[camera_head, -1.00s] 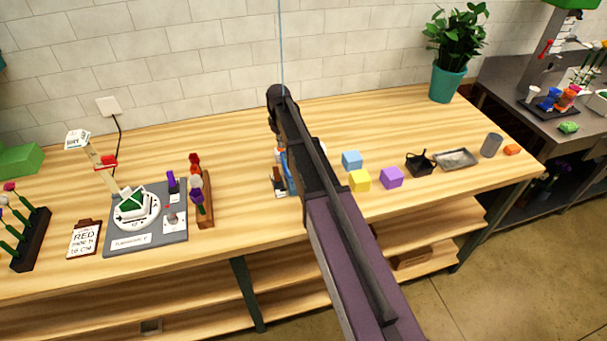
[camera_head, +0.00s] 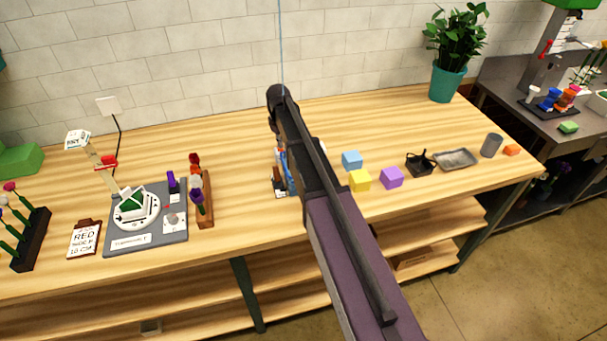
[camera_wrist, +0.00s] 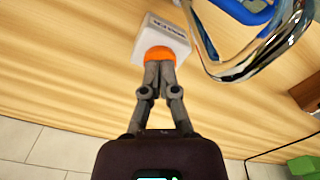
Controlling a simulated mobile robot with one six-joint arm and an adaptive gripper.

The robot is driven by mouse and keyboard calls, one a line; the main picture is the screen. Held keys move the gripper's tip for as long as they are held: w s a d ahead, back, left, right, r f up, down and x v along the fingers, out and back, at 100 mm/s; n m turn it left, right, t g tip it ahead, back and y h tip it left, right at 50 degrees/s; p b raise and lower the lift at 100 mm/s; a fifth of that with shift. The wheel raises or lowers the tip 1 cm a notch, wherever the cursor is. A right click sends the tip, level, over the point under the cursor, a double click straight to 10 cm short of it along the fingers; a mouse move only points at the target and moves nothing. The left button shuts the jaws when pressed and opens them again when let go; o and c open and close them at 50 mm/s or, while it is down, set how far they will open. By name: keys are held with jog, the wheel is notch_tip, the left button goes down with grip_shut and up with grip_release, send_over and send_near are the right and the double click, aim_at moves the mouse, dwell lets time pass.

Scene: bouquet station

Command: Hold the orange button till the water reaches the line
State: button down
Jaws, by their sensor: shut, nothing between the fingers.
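In the wrist view the orange button (camera_wrist: 159,53) is on the end of a white box (camera_wrist: 162,34) with small dark lettering. My gripper (camera_wrist: 159,66) is shut and empty, with its fingertips at the button, seemingly touching it; the picture does not show how far the button is pressed. A shiny curved metal pipe (camera_wrist: 252,66) and a blue part (camera_wrist: 243,10) are just right of the box. No water and no line can be made out. In the head view my arm hides the button and most of this apparatus.
On the wooden table (camera_head: 240,150), blue (camera_head: 352,160), yellow (camera_head: 359,181) and purple (camera_head: 392,177) blocks lie right of my arm. A grey turntable station (camera_head: 150,240) and a wooden rack of flowers (camera_head: 205,215) stand to the left. A potted plant (camera_head: 449,80) stands at the back right.

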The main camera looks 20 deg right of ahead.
jog(key=shift+r, duration=0.1)
notch_tip(320, 180, up, 4)
jog(key=p, duration=0.4)
dwell(0.7)
